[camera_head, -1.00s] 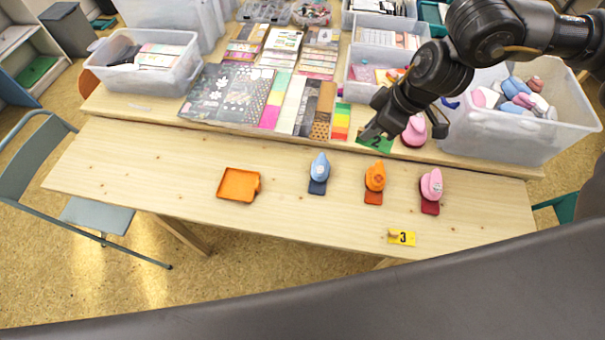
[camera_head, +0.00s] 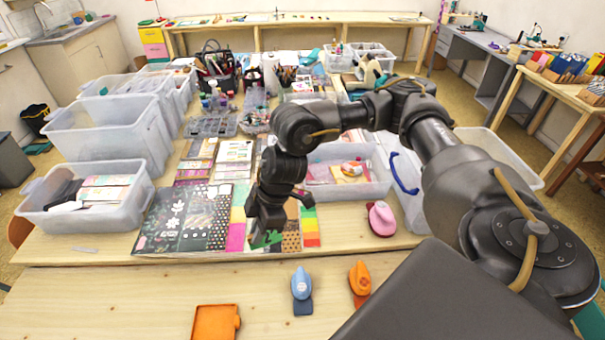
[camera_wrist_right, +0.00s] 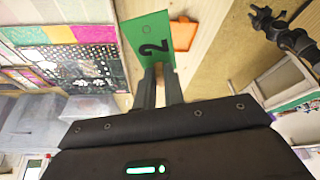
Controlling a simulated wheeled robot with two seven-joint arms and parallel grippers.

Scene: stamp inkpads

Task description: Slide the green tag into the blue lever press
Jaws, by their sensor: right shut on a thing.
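My right gripper (camera_head: 263,238) is shut on the green tag (camera_wrist_right: 148,42), which bears a black 2. In the wrist view the fingers (camera_wrist_right: 158,84) grip the tag at one end and the rest extends beyond them. In the head view a little of the tag's green shows under the gripper, above the patterned sheets. The blue lever press (camera_head: 301,283) stands on the front table, nearer the camera and to the right of the gripper, apart from the tag. A dark jointed arm, apparently my left, shows at the wrist view's upper right; its gripper (camera_wrist_right: 262,18) is too small to judge.
An orange tray (camera_head: 214,322) lies left of the blue press. An orange press (camera_head: 361,277) stands to its right. A pink press (camera_head: 381,218) sits on the back table. A clear bin (camera_head: 345,180) stands behind the right arm. Bare wood surrounds the blue press.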

